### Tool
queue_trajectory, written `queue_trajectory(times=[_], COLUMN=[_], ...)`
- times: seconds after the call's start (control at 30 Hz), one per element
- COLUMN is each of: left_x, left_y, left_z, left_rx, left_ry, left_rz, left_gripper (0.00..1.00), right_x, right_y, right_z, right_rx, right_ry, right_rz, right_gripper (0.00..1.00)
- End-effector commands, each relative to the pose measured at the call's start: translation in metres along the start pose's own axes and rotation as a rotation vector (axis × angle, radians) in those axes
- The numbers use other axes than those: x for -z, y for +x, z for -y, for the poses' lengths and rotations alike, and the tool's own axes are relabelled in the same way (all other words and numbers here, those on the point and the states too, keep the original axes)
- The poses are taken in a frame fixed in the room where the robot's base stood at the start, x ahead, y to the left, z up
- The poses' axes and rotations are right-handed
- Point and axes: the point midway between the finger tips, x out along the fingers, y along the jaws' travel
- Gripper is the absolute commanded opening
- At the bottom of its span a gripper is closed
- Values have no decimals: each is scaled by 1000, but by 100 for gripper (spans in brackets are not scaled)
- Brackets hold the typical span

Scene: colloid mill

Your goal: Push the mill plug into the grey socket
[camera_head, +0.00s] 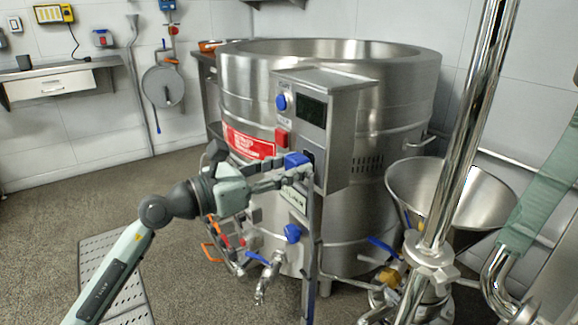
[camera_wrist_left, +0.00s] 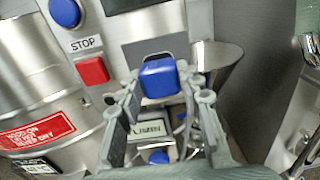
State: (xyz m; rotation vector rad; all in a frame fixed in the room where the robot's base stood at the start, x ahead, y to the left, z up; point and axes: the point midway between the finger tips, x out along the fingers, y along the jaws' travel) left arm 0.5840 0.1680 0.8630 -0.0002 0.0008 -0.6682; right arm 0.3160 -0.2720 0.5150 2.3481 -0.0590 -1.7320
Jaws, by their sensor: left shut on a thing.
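The mill plug is a blue block (camera_head: 296,160), and it also shows in the left wrist view (camera_wrist_left: 159,78). My left gripper (camera_head: 284,172) is shut on it, with a finger at each side of the plug in the left wrist view (camera_wrist_left: 163,96). The plug is at the front of the steel control box (camera_head: 345,110), below the red button. A dark-edged socket (camera_wrist_left: 156,58) shows partly behind the plug; the plug hides much of it. I cannot tell whether the plug touches or enters it. My right gripper is not in view.
The control box has a blue button (camera_wrist_left: 65,12) and a red stop button (camera_wrist_left: 92,70). It is fixed to a large steel vat (camera_head: 250,90). A steel funnel (camera_head: 480,195) stands at the right.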

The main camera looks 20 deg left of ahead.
Motion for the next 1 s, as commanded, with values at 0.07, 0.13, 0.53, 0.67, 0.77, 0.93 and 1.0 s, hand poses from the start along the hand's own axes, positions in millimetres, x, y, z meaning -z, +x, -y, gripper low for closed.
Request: queue_trajectory(times=[0.07, 0.13, 0.53, 0.67, 0.77, 0.93, 1.0], left_x=[0, 0, 0, -1, 0, 0, 0], left_y=[0, 0, 7, 10, 10, 10, 10], left_z=[0, 0, 0, 0, 0, 0, 0], left_rx=[0, 0, 0, 0, -1, -1, -1], left_ry=[0, 0, -2, -2, -1, -1, -1], left_rz=[1, 1, 1, 1, 1, 1, 1], left_gripper=[10, 10, 10, 10, 42, 60, 60], right_x=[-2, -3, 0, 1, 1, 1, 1], right_y=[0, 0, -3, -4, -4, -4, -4], right_z=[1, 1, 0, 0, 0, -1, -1], right_rx=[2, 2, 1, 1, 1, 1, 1], right_ry=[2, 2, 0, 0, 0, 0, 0], right_rz=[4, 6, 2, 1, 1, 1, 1], right_gripper=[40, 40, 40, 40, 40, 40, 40])
